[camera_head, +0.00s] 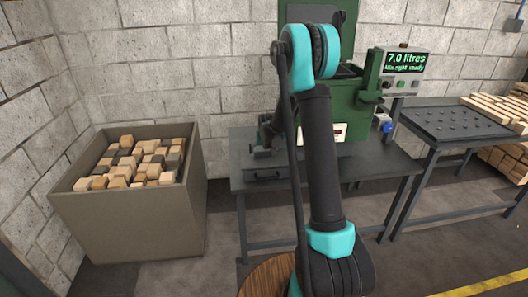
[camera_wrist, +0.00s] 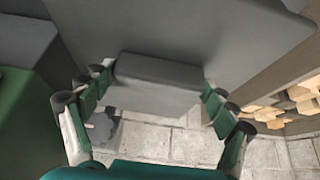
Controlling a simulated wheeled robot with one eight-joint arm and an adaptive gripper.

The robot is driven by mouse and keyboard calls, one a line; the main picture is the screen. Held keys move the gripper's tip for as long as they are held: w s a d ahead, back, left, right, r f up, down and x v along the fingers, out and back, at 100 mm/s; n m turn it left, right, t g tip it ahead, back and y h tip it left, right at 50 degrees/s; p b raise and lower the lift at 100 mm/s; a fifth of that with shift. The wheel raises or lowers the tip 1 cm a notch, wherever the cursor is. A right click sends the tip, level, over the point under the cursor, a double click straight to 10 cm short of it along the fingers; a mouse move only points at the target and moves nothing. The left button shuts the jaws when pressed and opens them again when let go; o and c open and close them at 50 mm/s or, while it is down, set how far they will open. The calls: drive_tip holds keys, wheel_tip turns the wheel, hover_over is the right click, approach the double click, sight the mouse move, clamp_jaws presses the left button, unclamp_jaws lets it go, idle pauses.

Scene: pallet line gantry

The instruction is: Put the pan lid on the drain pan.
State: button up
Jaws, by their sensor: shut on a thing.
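My gripper (camera_wrist: 158,97) is shut on a grey block-shaped piece (camera_wrist: 155,82), which I take to be part of the pan lid. Its green-and-black fingers stand on both sides of the piece. In the head view my gripper (camera_head: 264,140) is low over the left part of the grey table, partly hidden by my arm. A low dark flat thing (camera_head: 266,173) on the table just below it looks like the drain pan. I cannot tell whether lid and pan touch.
A green machine (camera_head: 355,105) with a display reading 7.0 litres stands on the table (camera_head: 375,165). A bin (camera_head: 130,218) of wood blocks stands left. A dark rack table (camera_head: 455,122) and stacked timber (camera_head: 495,108) are at right. The block wall is close behind.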

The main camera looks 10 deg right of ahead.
drive_tip(key=shift+f, duration=0.35)
drive_tip(key=o, duration=1.1)
drive_tip(key=shift+r, duration=0.3)
drive_tip(key=v, duration=1.2)
drive_tip(key=shift+g, duration=0.9)
drive_tip(key=s+d+f, duration=0.1)
drive_tip(key=s, duration=1.1)
drive_tip(key=s+d+f, duration=0.1)
drive_tip(key=s+f, duration=0.1)
drive_tip(key=s, duration=0.9)
drive_tip(key=s+d+f, duration=0.2)
drive_tip(key=s, duration=1)
drive_tip(key=shift+s, duration=0.35)
drive_tip(key=shift+r, duration=0.1)
